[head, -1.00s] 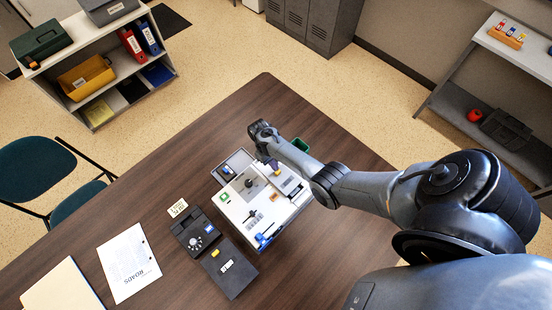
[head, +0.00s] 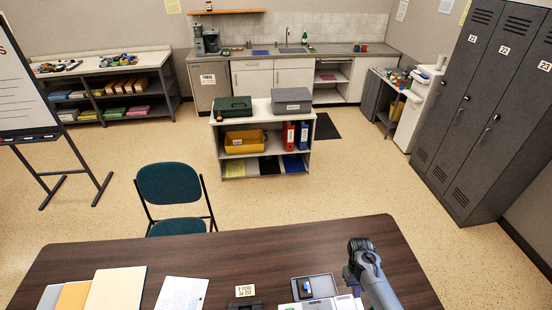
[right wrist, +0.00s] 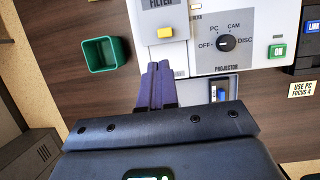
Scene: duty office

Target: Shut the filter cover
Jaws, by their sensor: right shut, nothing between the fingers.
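The filter cover (right wrist: 160,40) is a grey panel marked FILTER with a yellow tab (right wrist: 165,33), at the top of the right wrist view. It belongs to the white projector unit (right wrist: 215,20), whose far edge shows in the head view (head: 330,304). I cannot tell how far the cover stands open. My right gripper (right wrist: 160,68) is shut and empty, its purple fingertips just below the cover's near edge in the picture; contact is unclear. The right gripper also shows in the head view (head: 357,290), beside the projector. My left gripper is not in view.
A green open bin (right wrist: 100,54) stands left of the fingers in the wrist view. The projector's knob (right wrist: 226,44) and green ON button (right wrist: 277,51) lie to the right. A grey tray (head: 330,282) adjoins the projector. Papers (head: 180,292) lie left on the brown desk (head: 250,250).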

